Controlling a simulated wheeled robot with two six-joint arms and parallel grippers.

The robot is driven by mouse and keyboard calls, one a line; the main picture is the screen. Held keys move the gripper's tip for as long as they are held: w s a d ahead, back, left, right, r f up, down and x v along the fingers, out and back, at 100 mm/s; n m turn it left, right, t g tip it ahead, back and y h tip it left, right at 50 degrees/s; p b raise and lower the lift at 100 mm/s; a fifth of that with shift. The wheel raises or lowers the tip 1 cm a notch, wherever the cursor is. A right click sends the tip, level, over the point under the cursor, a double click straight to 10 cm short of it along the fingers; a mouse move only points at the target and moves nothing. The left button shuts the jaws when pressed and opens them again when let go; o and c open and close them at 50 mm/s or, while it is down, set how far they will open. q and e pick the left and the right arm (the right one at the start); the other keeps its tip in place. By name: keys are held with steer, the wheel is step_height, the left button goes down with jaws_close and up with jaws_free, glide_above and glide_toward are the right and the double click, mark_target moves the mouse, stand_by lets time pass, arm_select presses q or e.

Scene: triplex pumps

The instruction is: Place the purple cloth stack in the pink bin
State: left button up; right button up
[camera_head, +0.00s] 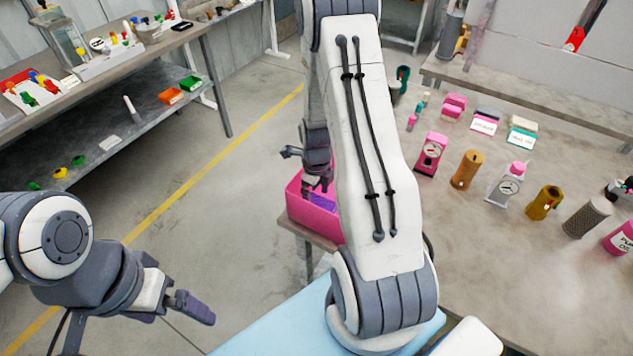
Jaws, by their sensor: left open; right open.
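The pink bin (316,219) stands on a small stand in the middle, left of the large workbench and partly hidden by my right arm. Purple cloth (323,201), seemingly the purple cloth stack, shows inside the bin below the rim; the rest of it is hidden. My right gripper (311,182) is open over the bin, its fingers pointing down just above the purple cloth. I cannot tell whether they touch the cloth. My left gripper (190,306) is open and empty, low at the left, well away from the bin.
The workbench (460,255) at the right holds pink and green cloth stacks with label cards, a pink dial device (431,153) and several bottles and cans. A two-level shelf (150,75) with small parts stands at the left. The floor between is clear, with a yellow line.

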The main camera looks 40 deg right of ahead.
step_height(320, 180, up, 10)
steer(key=shift+r+b, duration=0.2)
steer(key=shift+b, duration=0.15)
step_height(320, 180, down, 12)
steer(key=shift+s+r+p, duration=0.1)
steer(key=shift+p, duration=0.45)
steer(key=shift+r, duration=1.8)
